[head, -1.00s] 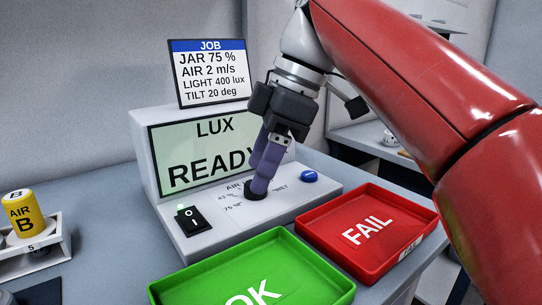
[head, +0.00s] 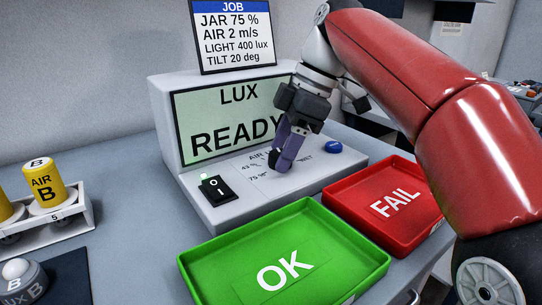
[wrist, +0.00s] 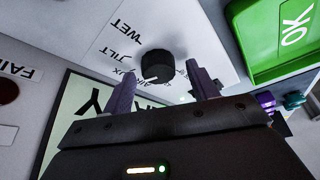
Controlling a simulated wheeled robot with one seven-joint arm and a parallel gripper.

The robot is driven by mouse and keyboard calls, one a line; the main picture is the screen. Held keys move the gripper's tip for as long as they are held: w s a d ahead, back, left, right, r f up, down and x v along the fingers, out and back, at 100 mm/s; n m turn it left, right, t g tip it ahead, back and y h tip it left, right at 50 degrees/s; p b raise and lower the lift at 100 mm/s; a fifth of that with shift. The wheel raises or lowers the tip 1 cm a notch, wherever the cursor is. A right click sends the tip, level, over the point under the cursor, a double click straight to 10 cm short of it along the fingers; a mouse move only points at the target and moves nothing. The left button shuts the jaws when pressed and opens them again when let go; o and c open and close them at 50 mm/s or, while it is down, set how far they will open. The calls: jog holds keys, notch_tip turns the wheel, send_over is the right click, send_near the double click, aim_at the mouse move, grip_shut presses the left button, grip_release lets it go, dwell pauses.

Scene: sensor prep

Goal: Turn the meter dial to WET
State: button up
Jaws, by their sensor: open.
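The meter (head: 215,205) is a pale console whose screen (head: 232,122) reads LUX READY. Its black round dial (wrist: 157,66) shows in the wrist view, with labels WET, TILT, LUX and AIR beside it. The dial's white mark faces the screen side, near LUX and AIR, away from WET. My gripper (head: 283,165) points down over the dial, which the fingers mostly hide in the head view. In the wrist view my gripper (wrist: 162,75) is open, with one purple finger on each side of the dial and gaps showing. I cannot tell how deep the fingertips reach.
A blue button (head: 333,146) and a black switch (head: 217,188) flank the dial. The green OK tray (head: 215,270) and the red FAIL tray (head: 420,225) stand in front. A rack (head: 75,215) with yellow AIR B stands left. A job card (head: 235,40) is behind.

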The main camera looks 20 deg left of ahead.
jog(key=shift+f, duration=0.2)
jog(key=shift+c, duration=0.2)
jog(key=c, duration=1)
jog(key=shift+o, duration=0.2)
